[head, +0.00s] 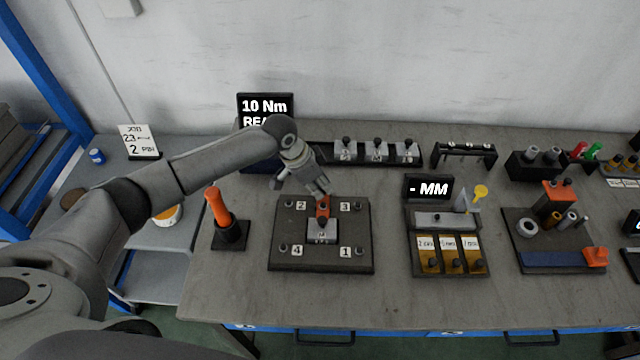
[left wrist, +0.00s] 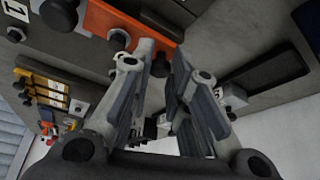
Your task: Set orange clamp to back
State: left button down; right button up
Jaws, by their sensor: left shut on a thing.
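The orange clamp (head: 322,209) stands at the middle of a dark plate (head: 290,262), over a grey block (head: 322,233). The plate has labels 1 to 4 near its corners. My left gripper (head: 320,192) reaches down from the upper left onto the back end of the clamp. In the left wrist view the orange clamp (left wrist: 104,20) runs across the top, and my left gripper (left wrist: 158,66) has its fingers shut on a part of it. The exact contact is partly hidden by the fingers. My right gripper is not in view.
An orange-handled tool (head: 217,207) stands in a black holder left of the plate. A display (head: 265,107) reads 10 Nm. Bare table lies in front of the plate.

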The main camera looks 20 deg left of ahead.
pick_arm(q)
jog(key=shift+w, duration=0.2)
jog(key=shift+w+a+b, duration=0.25)
jog(key=shift+w+b, duration=0.35)
jog(key=shift+w, duration=0.25)
jog(key=shift+w+a+r, duration=0.15)
jog(key=shift+w+r, duration=0.05)
jog(key=shift+w, duration=0.2)
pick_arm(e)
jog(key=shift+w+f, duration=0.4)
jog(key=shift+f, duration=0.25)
pick_arm(q)
jog(key=c, duration=1.7)
grip_release()
jog(key=shift+w, duration=0.1)
jog(key=shift+o, duration=0.4)
jog(key=shift+f, duration=0.15)
